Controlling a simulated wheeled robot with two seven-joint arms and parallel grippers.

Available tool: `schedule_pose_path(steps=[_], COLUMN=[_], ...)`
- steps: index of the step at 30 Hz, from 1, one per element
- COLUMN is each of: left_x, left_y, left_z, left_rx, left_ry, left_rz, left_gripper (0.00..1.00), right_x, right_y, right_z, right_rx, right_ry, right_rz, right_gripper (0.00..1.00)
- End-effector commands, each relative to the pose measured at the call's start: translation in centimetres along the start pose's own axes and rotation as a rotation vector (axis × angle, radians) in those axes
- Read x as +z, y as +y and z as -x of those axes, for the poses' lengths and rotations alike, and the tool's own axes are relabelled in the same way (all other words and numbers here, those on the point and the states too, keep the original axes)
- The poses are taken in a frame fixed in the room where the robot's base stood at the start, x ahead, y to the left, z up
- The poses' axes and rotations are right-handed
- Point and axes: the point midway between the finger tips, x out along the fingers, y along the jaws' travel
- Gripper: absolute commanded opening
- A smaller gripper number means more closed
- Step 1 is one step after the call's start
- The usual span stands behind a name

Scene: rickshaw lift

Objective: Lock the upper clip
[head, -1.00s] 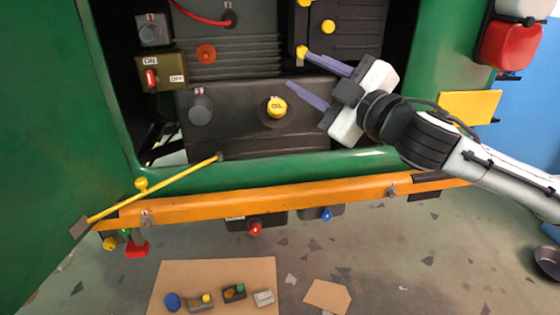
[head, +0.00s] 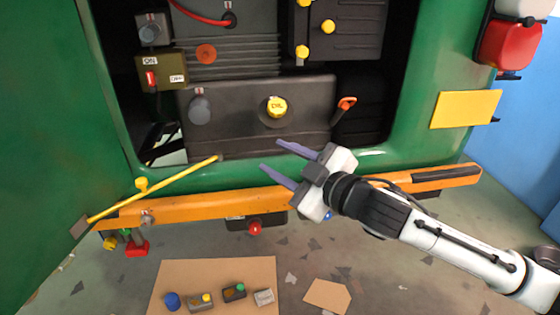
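A black box (head: 352,32) sits in the upper right of the engine bay. Small yellow pieces that look like its clips show on its left edge: an upper one (head: 304,3), cut by the top of the picture, and a lower one (head: 302,52). I cannot tell whether either is locked. A yellow cap (head: 328,26) is on the box's face. My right gripper (head: 270,155) is open and empty, its fingers pointing left over the bay's lower edge, below and well apart from the clips. My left gripper is not in view.
A dark tank with a yellow oil cap (head: 277,107) and an orange-handled dipstick (head: 347,103) fill the lower bay. An orange bumper (head: 200,207) runs below. A yellow rod (head: 155,188) slants at left beside the green door (head: 45,130). A cardboard sheet (head: 225,270) lies on the floor.

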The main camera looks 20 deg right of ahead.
Motion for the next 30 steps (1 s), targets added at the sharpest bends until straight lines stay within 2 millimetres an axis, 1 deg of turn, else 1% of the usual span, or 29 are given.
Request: schedule_pose_path(steps=[3, 12, 14, 16, 17, 20, 21, 23, 24, 26, 27, 28, 29, 30], left_x=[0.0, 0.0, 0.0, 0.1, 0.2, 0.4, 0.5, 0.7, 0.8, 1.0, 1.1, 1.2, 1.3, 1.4], left_y=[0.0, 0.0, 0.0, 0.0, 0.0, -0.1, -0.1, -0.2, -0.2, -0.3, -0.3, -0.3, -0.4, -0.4], left_z=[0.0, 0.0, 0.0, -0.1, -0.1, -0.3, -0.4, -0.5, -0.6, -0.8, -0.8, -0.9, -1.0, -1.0], left_rx=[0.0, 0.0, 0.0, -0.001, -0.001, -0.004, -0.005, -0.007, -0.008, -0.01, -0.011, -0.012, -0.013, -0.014], left_ry=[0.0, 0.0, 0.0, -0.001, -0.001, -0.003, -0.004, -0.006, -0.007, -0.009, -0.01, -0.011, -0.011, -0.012], left_rz=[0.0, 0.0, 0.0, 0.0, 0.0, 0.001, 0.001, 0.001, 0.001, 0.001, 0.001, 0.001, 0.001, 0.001], left_gripper=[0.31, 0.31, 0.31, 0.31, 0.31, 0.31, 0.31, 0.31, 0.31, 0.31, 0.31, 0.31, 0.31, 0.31], right_x=[0.2, 0.3, 0.6, 1.6, 2.3, 5.5, 7.2, 9.8, 11.6, 14.2, 15.9, 17.1, 18.1, 19.4], right_y=[-0.3, -0.4, -0.9, -2.4, -3.3, -7.9, -10.1, -13.7, -16.1, -19.6, -21.8, -23.4, -24.8, -26.7], right_z=[0.0, 0.0, 0.0, 0.0, 0.1, 0.8, 1.3, 2.5, 3.7, 5.6, 7.1, 8.3, 9.5, 11.1], right_rx=[-0.003, -0.005, -0.011, -0.028, -0.039, -0.084, -0.102, -0.126, -0.139, -0.154, -0.159, -0.164, -0.165, -0.167], right_ry=[-0.003, -0.004, -0.008, -0.021, -0.031, -0.085, -0.115, -0.168, -0.21, -0.275, -0.321, -0.356, -0.39, -0.434], right_rz=[-0.007, -0.008, -0.018, -0.048, -0.067, -0.167, -0.217, -0.299, -0.354, -0.433, -0.482, -0.517, -0.549, -0.588], right_gripper=[0.39, 0.39, 0.39, 0.39, 0.39, 0.39, 0.39, 0.39, 0.39, 0.39, 0.39, 0.37, 0.32, 0.31])
